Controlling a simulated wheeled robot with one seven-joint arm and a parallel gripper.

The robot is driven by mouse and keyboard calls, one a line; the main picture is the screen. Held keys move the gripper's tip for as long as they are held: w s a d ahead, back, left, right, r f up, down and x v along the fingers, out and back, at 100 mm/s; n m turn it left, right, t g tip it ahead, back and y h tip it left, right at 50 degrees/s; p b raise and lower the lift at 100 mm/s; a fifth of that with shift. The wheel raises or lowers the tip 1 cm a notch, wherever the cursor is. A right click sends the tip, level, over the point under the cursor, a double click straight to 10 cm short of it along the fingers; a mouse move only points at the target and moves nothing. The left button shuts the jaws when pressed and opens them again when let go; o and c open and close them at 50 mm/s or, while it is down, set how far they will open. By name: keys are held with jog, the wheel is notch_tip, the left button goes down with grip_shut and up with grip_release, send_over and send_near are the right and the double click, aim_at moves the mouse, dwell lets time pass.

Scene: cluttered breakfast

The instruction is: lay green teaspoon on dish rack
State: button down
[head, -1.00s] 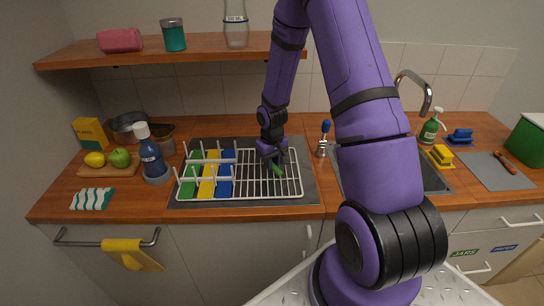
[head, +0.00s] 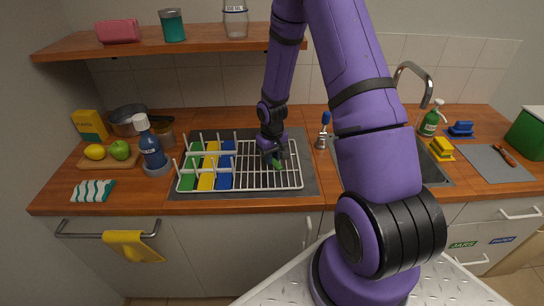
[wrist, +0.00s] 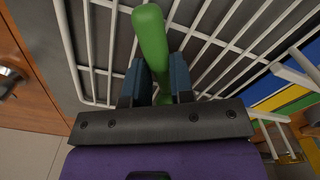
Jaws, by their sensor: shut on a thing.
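The green teaspoon (wrist: 151,38) is between the fingers of my gripper (wrist: 156,88) in the wrist view. Its thick green end points away from the gripper, over the white wires. My gripper is shut on it. In the head view my gripper (head: 272,158) is over the right, open part of the white wire dish rack (head: 290,186), with a bit of green showing at its tip. The rack also fills much of the wrist view (wrist: 215,42). I cannot tell whether the teaspoon touches the wires.
Green, yellow and blue strips (head: 208,172) with upright prongs fill the rack's left part. A blue bottle (head: 152,155) stands to its left. A blue-handled utensil (head: 325,122) in a holder and the sink (head: 432,172) are to its right. A wooden shelf (head: 200,45) hangs above.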

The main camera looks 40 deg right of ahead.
jog(key=shift+f, duration=0.3)
dwell(0.4)
jog(key=shift+c, duration=1.7)
grip_release()
